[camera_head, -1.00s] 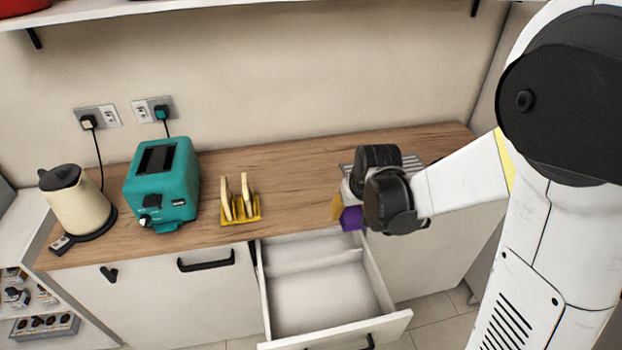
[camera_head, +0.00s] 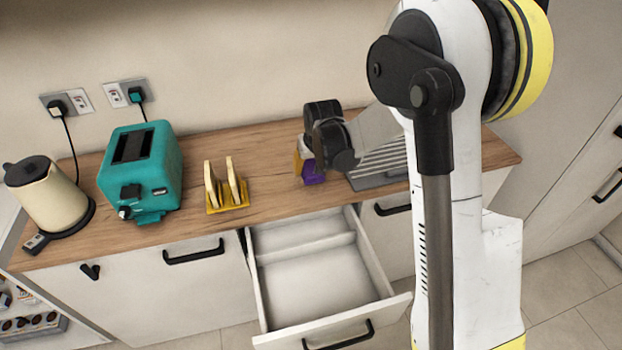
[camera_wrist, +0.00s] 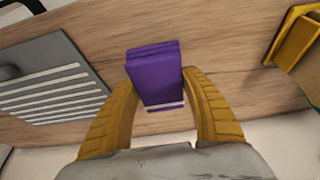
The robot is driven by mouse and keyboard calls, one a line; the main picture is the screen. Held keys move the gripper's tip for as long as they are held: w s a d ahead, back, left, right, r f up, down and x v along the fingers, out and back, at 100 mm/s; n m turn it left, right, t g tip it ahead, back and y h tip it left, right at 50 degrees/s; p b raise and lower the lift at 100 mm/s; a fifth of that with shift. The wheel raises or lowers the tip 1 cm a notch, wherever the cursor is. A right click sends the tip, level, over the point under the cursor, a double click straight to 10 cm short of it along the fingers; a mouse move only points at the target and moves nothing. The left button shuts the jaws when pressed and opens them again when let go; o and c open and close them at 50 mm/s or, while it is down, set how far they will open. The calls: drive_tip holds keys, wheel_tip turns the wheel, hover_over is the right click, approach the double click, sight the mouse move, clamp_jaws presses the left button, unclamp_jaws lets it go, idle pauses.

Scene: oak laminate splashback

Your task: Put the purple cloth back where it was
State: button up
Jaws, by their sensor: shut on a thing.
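The purple cloth (camera_head: 312,173) is a small folded bundle, held near the front edge of the counter, above the back right of the open drawer (camera_head: 320,287). In the wrist view the cloth (camera_wrist: 155,75) sits between the two yellow fingers of my gripper (camera_wrist: 163,112). My gripper (camera_head: 300,160) is shut on it, pointing down at the counter. The black wrist parts partly hide the gripper in the head view. I cannot tell whether the cloth touches the counter. The open drawer looks empty, with a divider near its back.
A yellow rack with toast (camera_head: 228,206) stands left of the cloth, then a teal toaster (camera_head: 142,170) and a cream kettle (camera_head: 50,205). A grey ridged drainer (camera_head: 378,168) lies to the right. Bare counter (camera_head: 262,165) lies between rack and cloth.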

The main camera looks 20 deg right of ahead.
drive_tip(key=shift+f+b, duration=0.75)
drive_tip(key=shift+f, duration=1.1)
drive_tip(key=shift+f, duration=0.15)
drive_tip(key=o, duration=1.3)
